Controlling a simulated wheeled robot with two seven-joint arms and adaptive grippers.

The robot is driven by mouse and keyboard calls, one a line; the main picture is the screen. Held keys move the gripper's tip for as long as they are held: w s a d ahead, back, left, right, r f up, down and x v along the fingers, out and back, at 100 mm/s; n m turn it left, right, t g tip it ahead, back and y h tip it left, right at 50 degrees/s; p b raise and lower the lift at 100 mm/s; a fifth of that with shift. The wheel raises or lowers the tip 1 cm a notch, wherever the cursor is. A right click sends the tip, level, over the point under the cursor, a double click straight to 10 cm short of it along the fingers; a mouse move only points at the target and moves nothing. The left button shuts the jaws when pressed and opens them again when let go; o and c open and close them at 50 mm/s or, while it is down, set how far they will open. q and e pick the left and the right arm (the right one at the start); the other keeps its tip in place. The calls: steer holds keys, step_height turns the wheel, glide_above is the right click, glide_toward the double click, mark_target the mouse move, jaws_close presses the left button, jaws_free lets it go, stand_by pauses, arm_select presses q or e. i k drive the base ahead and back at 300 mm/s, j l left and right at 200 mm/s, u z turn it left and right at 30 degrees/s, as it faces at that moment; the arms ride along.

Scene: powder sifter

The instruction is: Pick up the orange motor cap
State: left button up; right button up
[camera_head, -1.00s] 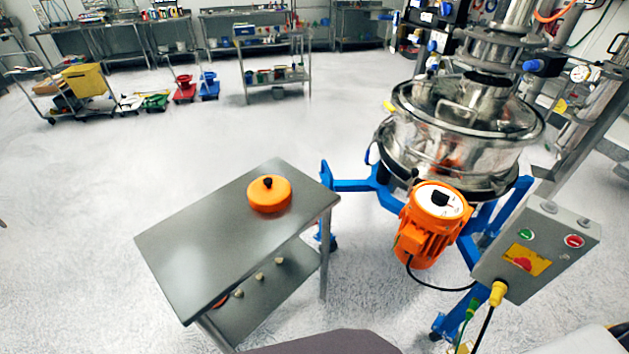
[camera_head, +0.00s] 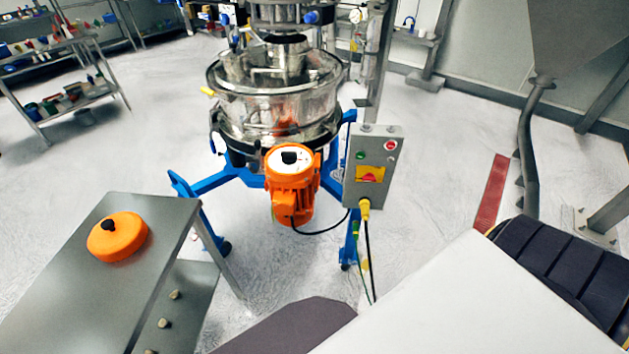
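The orange motor cap (camera_head: 117,237) is a round disc with a small black knob on top. It lies on the top of a grey metal table (camera_head: 66,290) at the left, near the table's right edge. The orange motor (camera_head: 290,192) is mounted on the sifter, with its white, round top face uncovered and a black part in the middle. Neither of my grippers is in view, and nothing is touching the cap.
The steel sifter (camera_head: 262,112) stands on a blue frame (camera_head: 220,180) in the middle. A grey control box (camera_head: 360,190) with hanging cables is right of the motor. Small knobs (camera_head: 164,323) sit on the table's lower shelf. Open floor (camera_head: 440,170) lies at the right.

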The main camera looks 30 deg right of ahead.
mark_target(120, 235)
steer(key=z, duration=0.85)
steer(key=u, duration=1.5)
